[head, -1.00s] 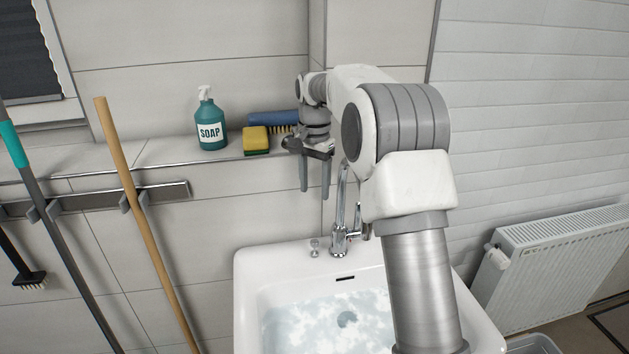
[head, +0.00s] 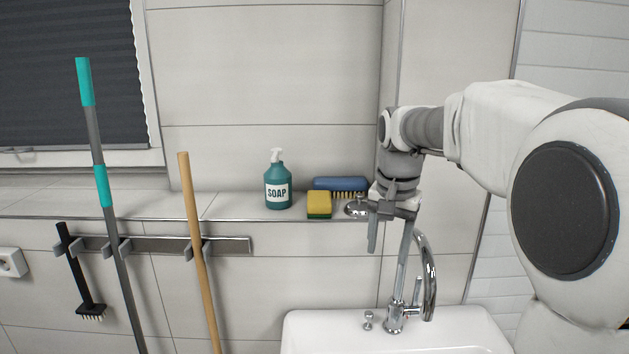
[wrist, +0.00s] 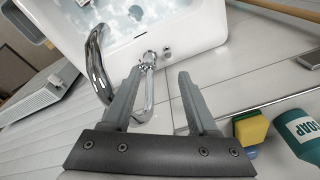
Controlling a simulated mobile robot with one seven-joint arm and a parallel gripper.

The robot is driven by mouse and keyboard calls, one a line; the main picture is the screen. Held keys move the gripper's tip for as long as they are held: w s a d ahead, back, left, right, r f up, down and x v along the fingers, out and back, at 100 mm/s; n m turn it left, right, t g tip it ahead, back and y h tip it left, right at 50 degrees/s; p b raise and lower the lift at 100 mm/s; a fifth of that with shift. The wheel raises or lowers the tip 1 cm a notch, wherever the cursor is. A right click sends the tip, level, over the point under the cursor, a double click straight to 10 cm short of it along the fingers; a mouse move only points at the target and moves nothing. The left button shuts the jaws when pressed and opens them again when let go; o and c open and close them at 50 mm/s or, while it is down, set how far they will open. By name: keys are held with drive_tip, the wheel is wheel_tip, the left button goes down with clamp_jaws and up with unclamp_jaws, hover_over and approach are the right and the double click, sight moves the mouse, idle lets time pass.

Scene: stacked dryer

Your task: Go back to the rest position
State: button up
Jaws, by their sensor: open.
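My gripper (head: 390,238) points down in front of the wall, just right of the ledge's sponge and brush, above the back of the sink. In the wrist view my gripper (wrist: 155,90) has its two fingers spread apart with nothing between them. The chrome faucet (head: 425,275) stands close to the fingers on the right, and in the wrist view the faucet (wrist: 98,65) curves past the left finger. I cannot tell whether they touch. My arm reaches in from the right side of the head view.
A soap bottle (head: 278,185), a yellow-green sponge (head: 319,204) and a blue brush (head: 340,185) stand on the ledge. The white sink (head: 310,330) lies below. Broom handles, including a wooden one (head: 196,240), hang from a wall rail at left. A radiator (wrist: 35,108) shows in the wrist view.

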drive_tip(key=s+f+n+t, duration=0.1)
drive_tip(key=s+n+t, duration=0.1)
drive_tip(key=s, duration=1)
drive_tip(key=s+f+n+t, duration=0.1)
drive_tip(key=s+n, duration=0.2)
drive_tip(key=s, duration=0.9)
drive_tip(key=shift+s+f+n+t, duration=0.35)
drive_tip(key=shift+f+n+t, duration=0.05)
